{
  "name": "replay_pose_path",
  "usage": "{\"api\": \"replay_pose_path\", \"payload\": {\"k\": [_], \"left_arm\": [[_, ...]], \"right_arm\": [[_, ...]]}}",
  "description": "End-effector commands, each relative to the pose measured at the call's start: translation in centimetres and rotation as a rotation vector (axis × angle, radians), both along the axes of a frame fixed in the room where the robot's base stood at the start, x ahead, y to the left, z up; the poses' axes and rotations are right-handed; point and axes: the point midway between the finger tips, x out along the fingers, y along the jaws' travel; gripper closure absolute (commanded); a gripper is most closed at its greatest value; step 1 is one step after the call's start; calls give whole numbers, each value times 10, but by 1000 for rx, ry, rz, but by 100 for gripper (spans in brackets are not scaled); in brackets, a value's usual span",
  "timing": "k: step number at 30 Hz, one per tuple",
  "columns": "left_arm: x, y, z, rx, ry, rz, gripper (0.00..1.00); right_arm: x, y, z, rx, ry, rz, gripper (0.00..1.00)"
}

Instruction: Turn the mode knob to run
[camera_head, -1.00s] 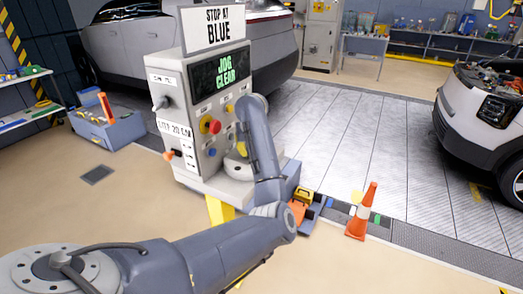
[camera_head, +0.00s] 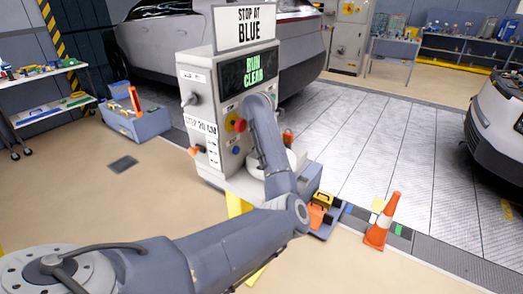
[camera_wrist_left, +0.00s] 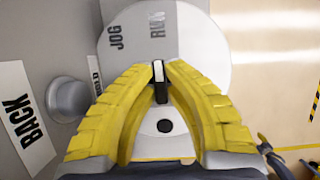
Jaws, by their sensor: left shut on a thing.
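The mode knob (camera_wrist_left: 158,72) is dark with a white pointer mark, which points up toward RUN. My left gripper (camera_wrist_left: 160,78) has its two yellow fingers closed on the knob from both sides. In the head view my left arm hides the fingers and the knob. My right gripper does not show.
A sign above the screen (camera_head: 248,22) reads STOP AT BLUE. The console also bears a red button (camera_head: 239,125) and levers on its left side. An orange cone (camera_head: 382,222) and a tray (camera_head: 325,225) stand to the right. A BACK label (camera_wrist_left: 25,115) and a round grey button (camera_wrist_left: 68,98) sit left of the dial.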

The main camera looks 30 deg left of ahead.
Motion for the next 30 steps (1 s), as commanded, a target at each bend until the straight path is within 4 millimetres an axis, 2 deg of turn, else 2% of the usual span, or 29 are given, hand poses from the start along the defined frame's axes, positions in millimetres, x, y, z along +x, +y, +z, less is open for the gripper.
{"api": "replay_pose_path", "payload": {"k": [6, 18, 19, 24, 30], "left_arm": [[5, -9, -1, 1, 1, -44, 100], [5, -10, -1, 1, 2, -50, 100], [5, -10, -1, 1, 2, -50, 86], [5, -10, -1, 1, 1, -49, 66], [5, -10, 0, 1, 1, -48, 65]], "right_arm": [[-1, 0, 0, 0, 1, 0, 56], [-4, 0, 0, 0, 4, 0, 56], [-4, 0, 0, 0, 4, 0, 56], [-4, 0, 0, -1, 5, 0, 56], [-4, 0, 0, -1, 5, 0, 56]]}}
